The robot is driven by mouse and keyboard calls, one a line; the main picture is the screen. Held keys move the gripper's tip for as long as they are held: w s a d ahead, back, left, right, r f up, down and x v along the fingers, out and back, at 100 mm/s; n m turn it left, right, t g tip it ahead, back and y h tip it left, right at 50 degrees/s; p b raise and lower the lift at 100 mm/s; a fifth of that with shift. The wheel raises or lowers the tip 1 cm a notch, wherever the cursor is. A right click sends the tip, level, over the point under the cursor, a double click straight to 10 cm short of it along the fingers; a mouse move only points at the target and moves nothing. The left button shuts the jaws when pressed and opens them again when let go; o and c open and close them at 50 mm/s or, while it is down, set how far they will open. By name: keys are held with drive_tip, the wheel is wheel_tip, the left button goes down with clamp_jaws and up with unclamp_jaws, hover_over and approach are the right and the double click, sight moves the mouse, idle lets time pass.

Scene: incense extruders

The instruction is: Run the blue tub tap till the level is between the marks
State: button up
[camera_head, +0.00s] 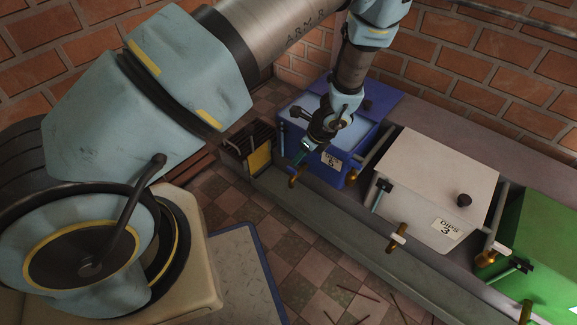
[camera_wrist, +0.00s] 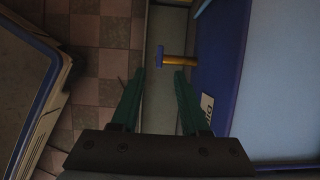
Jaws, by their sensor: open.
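In the wrist view the tap (camera_wrist: 181,60) has a blue end piece and lies just beyond my fingertips. My gripper (camera_head: 304,153) is at the tub's front left, tilted down toward the tap. The wrist view shows its two green fingers (camera_wrist: 159,76) apart with nothing between them. I cannot make out the level or its marks; my arm covers part of the tub.
A dark box with a yellow panel (camera_head: 259,160) is close left of the gripper. Thin sticks (camera_head: 355,293) lie on the tiled floor.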

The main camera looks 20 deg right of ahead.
sight(292, 169)
drive_tip(key=b+x, duration=0.2)
drive_tip(key=x, duration=0.6)
drive_tip(key=shift+f, duration=0.2)
clamp_jaws()
